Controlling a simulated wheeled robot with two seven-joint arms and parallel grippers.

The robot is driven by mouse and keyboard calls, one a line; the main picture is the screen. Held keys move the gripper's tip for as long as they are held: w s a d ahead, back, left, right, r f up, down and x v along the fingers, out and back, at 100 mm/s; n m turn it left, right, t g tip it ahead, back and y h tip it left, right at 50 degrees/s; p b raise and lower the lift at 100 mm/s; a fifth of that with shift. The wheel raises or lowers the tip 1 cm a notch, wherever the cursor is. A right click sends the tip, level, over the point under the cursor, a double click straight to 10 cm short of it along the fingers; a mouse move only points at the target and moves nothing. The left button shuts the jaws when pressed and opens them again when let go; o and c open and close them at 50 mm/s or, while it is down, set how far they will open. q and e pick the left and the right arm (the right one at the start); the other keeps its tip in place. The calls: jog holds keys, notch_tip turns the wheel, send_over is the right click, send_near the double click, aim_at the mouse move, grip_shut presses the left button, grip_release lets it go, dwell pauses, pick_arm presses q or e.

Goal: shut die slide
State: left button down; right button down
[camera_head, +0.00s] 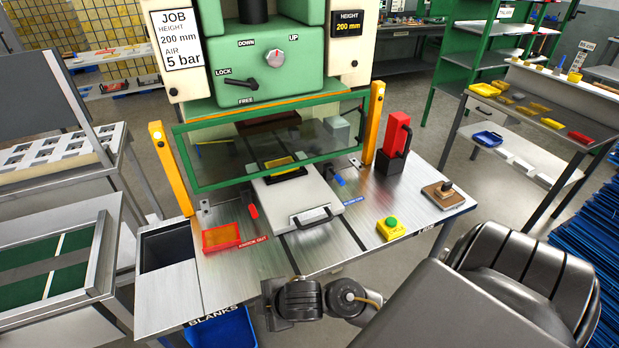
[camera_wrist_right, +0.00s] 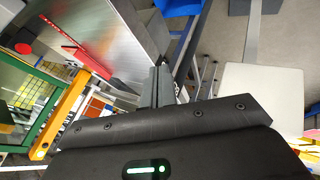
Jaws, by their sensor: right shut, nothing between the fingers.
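The die slide (camera_head: 290,196) is a pale flat plate with a dark bar handle (camera_head: 311,217) on its front. It sticks out of the green press onto the steel table, partly below the green-framed clear guard (camera_head: 270,140). A dark die with a yellow piece (camera_head: 280,163) sits at its rear, seen through or near the guard. My right wrist is at the table's front edge in the head view, apart from the handle. My right gripper (camera_wrist_right: 163,88) is shut and empty in the right wrist view. My left gripper is not in view.
A yellow box with a green button (camera_head: 390,228) stands right of the slide. A red tray (camera_head: 221,238) lies at left. A red upright block (camera_head: 394,138) and a wooden block with a knob (camera_head: 443,194) are at right. Orange posts flank the guard. The table between slide and front edge is clear.

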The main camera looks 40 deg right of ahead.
jog(key=w+d+r+n, duration=0.1)
jog(key=w+n, duration=0.1)
jog(key=n, duration=0.2)
jog(key=w+d+r+n, duration=0.2)
jog(key=w+n, duration=0.1)
jog(key=n, duration=0.1)
jog(key=w+d+r+n, duration=0.1)
jog(key=w+n, duration=0.2)
jog(key=n, duration=0.1)
jog(key=shift+w+d+r+n+y, duration=0.2)
jog(key=shift+n+y, duration=0.1)
jog(key=shift+y, duration=0.1)
jog(key=d+r+n+g+h, duration=0.2)
jog(key=d+r+n, duration=0.1)
jog(key=d, duration=0.8)
jog(key=d+r+n+g+h, duration=0.1)
jog(key=d+r+n+h, duration=0.15)
jog(key=d, duration=0.85)
jog(key=shift+n, duration=0.35)
jog(key=x, duration=0.9)
jog(key=shift+w+a+f, duration=0.1)
jog(key=shift+a+f, duration=0.05)
jog(key=shift+f, duration=0.1)
